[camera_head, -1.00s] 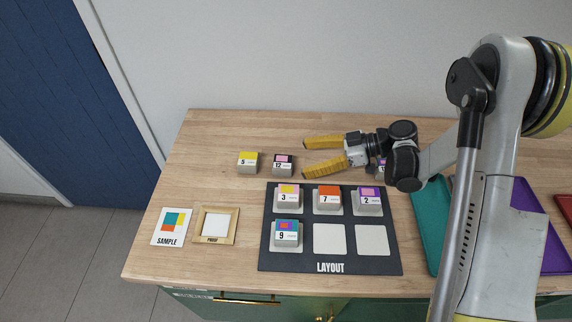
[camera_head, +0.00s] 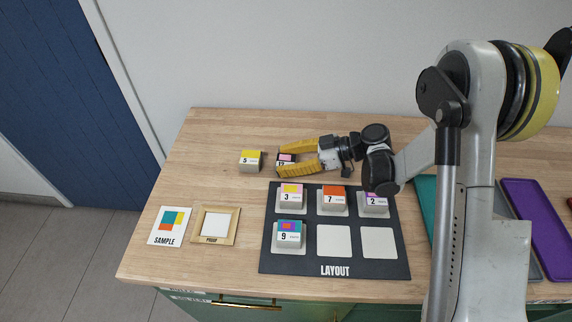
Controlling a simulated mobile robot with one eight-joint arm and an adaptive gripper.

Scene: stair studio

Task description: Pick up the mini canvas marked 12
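The mini canvas marked 12 (camera_head: 286,157) is a small block with a pink and black face, standing on the wooden worktop behind the layout board. My gripper (camera_head: 279,158) has its two yellow fingers spread, pointing left. The fingertips have reached the canvas marked 12, one on its far side and one at its near side, covering part of its front. The fingers look open around it; I cannot tell whether they touch it.
The canvas marked 5 (camera_head: 250,160) stands just left of my fingertips. The black layout board (camera_head: 334,270) holds canvases 3 (camera_head: 291,196), 7 (camera_head: 333,199), 2 (camera_head: 375,204) and 9 (camera_head: 289,234), with two empty pads. A sample card (camera_head: 171,225) and proof frame (camera_head: 215,225) lie left.

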